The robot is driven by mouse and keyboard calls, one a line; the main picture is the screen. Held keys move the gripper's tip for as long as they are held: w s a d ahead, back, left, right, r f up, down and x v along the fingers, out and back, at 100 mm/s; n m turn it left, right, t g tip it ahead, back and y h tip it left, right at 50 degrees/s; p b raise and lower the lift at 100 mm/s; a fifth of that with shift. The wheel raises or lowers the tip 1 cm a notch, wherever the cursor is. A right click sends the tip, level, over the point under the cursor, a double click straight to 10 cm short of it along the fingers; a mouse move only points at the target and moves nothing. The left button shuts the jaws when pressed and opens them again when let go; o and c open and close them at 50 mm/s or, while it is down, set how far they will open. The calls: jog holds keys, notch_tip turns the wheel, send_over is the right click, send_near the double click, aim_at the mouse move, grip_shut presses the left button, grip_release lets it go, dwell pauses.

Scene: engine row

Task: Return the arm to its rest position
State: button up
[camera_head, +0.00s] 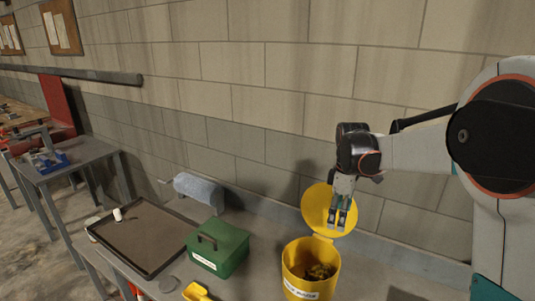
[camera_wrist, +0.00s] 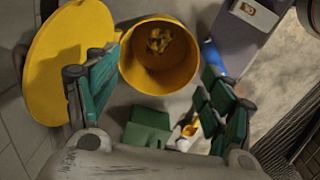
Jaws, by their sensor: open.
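My gripper (camera_head: 341,216) hangs from my arm at the right of the head view, in front of the raised yellow lid and above the yellow bin. Its fingers point down. In the wrist view my gripper (camera_wrist: 160,95) has its green-padded fingers spread wide, with nothing between them. The open yellow bin (camera_head: 300,276) lies below it, and its rim and inside also show in the wrist view (camera_wrist: 135,72). Some crumpled yellowish-brown stuff (camera_wrist: 159,40) lies inside the bin. The round yellow lid (camera_head: 316,206) stands open behind the bin.
A green box (camera_head: 218,248) with a handle, a dark tray (camera_head: 146,236), a blue-grey roll (camera_head: 199,187) and a yellow item (camera_head: 196,291) are left of the bin on the grey bench. A block wall (camera_head: 265,100) runs close behind. A second table (camera_head: 72,157) stands at far left.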

jog(key=s+a+r+m+t+b, duration=0.1)
jog(key=s+a+m+t+b, duration=0.2)
jog(key=s, duration=0.8)
jog(key=s+a+m+t+b, duration=0.15)
jog(key=s+m+b, duration=0.35)
jog(key=s, duration=0.5)
jog(key=s+f+m+t+b, duration=0.1)
jog(key=s+f+m+t, duration=0.1)
jog(key=s+f+m, duration=0.2)
jog(key=s+f, duration=0.1)
jog(key=s, duration=0.2)
jog(key=shift+s, duration=0.3)
jog(key=shift+f+t, duration=0.1)
jog(key=shift+t, duration=0.15)
